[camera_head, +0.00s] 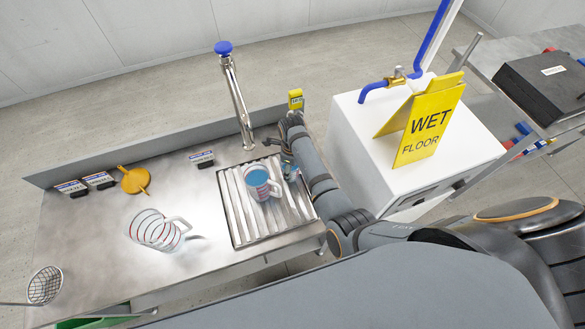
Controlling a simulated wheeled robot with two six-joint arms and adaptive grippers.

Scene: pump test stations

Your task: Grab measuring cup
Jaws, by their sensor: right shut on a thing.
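A measuring cup (255,187) with red marks and blue liquid inside stands on the ribbed drain grate (240,223) of the steel counter. Its handle is on its right side. My right gripper (287,174) is at the handle side of this cup, pointing down, and is shut on it; the fingertips are small and partly hidden by my own arm. A second clear measuring cup (154,229) with red rings lies farther left on the counter, apart from the gripper. My left gripper is not in view.
A blue-topped tap (235,95) rises behind the grate. A yellow funnel (134,180), several labels and a wire strainer (45,285) are on the left of the counter (90,245). A white cabinet (352,125) with a yellow wet-floor sign (430,122) stands to the right.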

